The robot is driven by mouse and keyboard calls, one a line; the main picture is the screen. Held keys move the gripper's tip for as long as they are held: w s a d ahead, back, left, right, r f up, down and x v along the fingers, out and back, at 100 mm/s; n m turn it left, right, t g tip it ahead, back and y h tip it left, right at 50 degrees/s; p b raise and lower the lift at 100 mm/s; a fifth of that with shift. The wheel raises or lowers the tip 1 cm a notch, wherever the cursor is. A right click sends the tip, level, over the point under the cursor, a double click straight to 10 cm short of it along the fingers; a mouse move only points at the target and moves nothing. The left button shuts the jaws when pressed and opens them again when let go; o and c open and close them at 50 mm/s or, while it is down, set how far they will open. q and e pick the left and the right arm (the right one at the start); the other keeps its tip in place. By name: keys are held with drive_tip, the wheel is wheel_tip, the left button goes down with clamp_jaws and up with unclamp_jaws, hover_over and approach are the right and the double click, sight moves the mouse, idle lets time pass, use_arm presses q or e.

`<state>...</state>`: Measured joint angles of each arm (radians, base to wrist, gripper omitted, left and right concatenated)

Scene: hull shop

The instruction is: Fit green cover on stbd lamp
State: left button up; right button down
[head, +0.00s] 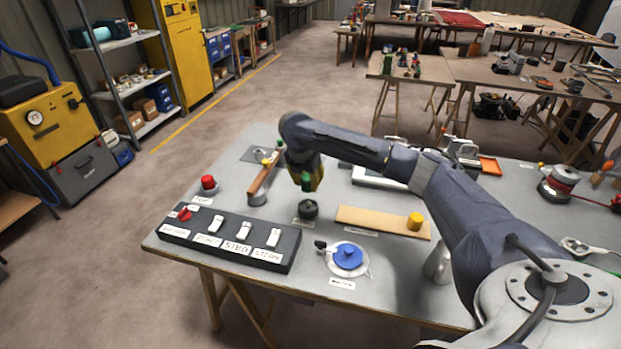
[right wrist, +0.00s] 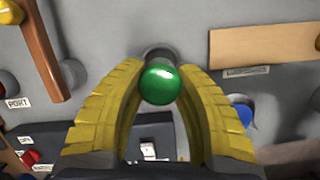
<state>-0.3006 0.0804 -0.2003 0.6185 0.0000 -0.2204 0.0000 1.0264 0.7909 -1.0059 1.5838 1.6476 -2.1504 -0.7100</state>
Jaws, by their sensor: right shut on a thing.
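My right gripper (head: 308,180) has its yellow fingers shut on the green cover (right wrist: 161,84), a smooth rounded cap. In the head view the green cover (head: 306,182) hangs between the fingers, above the dark round stbd lamp base (head: 308,210). A gap seems to separate them. In the right wrist view the cover hides most of what lies beneath it; a dark rounded edge (right wrist: 158,52) shows just behind it. My left gripper is not in view.
The red port lamp (head: 208,184) and a wooden bar (head: 266,172) stand to the left. A black switch panel (head: 228,238) lies in front.

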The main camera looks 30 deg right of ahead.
hover_over(308, 202)
drive_tip(key=shift+f, duration=2.05)
drive_tip(key=shift+f, duration=2.3)
idle(2.3)
drive_tip(key=shift+c, duration=2.3)
unclamp_jaws()
